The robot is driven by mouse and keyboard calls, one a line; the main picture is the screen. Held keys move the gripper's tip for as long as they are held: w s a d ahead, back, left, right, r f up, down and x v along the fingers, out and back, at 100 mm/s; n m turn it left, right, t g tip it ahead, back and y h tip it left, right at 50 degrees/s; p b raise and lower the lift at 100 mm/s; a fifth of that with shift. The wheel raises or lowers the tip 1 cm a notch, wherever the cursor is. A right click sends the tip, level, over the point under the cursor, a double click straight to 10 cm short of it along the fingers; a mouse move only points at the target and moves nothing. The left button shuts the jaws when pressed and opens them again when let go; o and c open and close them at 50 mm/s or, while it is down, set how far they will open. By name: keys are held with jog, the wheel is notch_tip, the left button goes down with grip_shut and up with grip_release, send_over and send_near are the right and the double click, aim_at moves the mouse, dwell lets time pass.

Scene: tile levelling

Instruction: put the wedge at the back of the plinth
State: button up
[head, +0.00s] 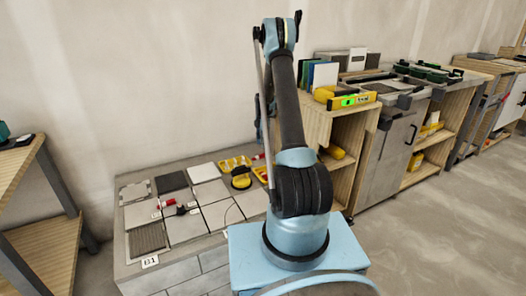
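The plinth (206,259) is a low grey block against the wall, with a white "B1" label on its front left edge. Light and dark square tiles lie in rows on its top. A small red piece (166,203) and a small dark piece (182,210) sit among the tiles; I cannot tell whether either is the wedge. Yellow pieces (241,177) lie at the back right of the tiles, partly behind my arm. My arm rises in front of the plinth's right end and folds over at the top. My gripper is hidden behind it.
A wooden shelf unit (345,130) with a yellow level (350,101) on top stands to the right. Grey-topped cabinets continue beyond it. A wooden rack (40,238) stands at the left. The floor at front right is clear.

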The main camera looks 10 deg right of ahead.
jog(key=s+a+r+m, duration=0.1)
jog(key=s+r+m, duration=0.1)
jog(key=s+r, duration=0.5)
jog(key=s+r+m, duration=0.3)
jog(key=s+r, duration=0.1)
jog(key=r, duration=0.8)
jog(key=s+r+m+t, duration=0.1)
jog(key=s+r+m, duration=0.55)
jog(key=s, duration=0.85)
jog(key=s+a+r+m, duration=0.1)
jog(key=s+m, duration=0.1)
jog(key=s, duration=0.6)
jog(key=s+a+r+m, duration=0.1)
jog(key=s+r+m, duration=0.1)
jog(key=s, duration=0.6)
jog(key=s+f+m+t, duration=0.1)
jog(key=s+f+m, duration=0.5)
jog(key=s, duration=0.9)
notch_tip(320, 180, down, 2)
jog(key=shift+d+f, duration=0.1)
jog(key=shift+d, duration=0.1)
